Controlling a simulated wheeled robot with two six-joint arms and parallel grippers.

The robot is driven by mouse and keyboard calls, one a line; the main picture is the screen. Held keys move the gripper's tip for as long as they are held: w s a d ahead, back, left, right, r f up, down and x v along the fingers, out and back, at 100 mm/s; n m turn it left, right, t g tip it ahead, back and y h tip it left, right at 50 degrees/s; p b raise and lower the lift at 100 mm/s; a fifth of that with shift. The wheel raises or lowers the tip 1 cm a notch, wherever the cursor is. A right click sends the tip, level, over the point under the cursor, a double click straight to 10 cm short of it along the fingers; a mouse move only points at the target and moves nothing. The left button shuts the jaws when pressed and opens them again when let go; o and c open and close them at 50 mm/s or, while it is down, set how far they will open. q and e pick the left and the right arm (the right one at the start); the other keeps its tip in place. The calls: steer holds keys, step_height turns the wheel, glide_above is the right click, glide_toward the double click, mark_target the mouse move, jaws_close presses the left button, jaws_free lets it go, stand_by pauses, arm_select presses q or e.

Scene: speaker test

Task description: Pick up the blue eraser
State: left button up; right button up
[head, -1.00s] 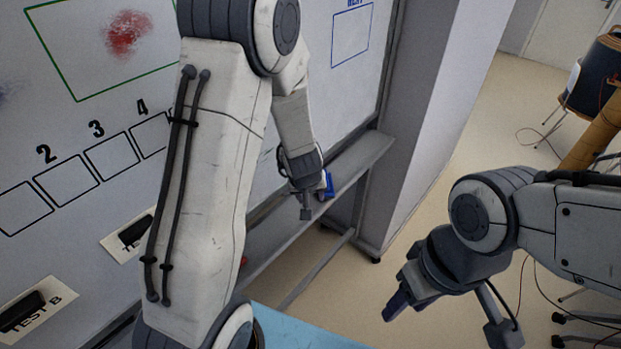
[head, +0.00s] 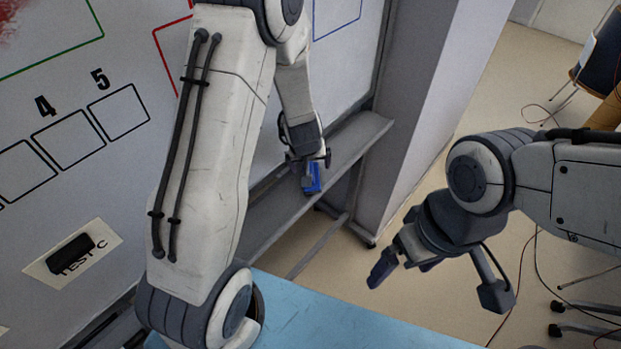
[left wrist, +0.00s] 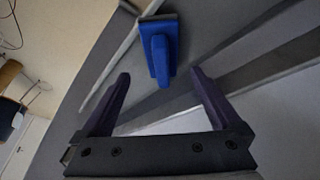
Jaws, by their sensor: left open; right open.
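The blue eraser (head: 314,178) rests on the grey ledge below the whiteboard, partly hidden behind my left gripper in the head view. In the left wrist view the eraser (left wrist: 160,50) shows whole, with a raised grip, ahead of the fingers and roughly centred between them. My left gripper (head: 308,178) is open and empty at the ledge; its two dark fingers (left wrist: 165,100) stand apart with the eraser beyond their tips. My right gripper (head: 400,268) is open and empty over the floor at the right, away from the eraser.
The whiteboard (head: 60,90) stands at the left behind my left arm. Its ledge (head: 345,150) runs along the bottom edge. A grey wall end (head: 425,110) stands beside the ledge's far end. A light blue surface (head: 330,318) lies in front.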

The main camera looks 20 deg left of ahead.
mark_target(310, 169)
arm_select(q)
steer(key=b+x, duration=0.1)
steer(key=x, duration=0.3)
steer(key=shift+s+a+f, duration=0.1)
steer(key=shift+f, duration=0.2)
steer(key=shift+c, duration=0.3)
steer(key=shift+r, duration=0.15)
jaws_close()
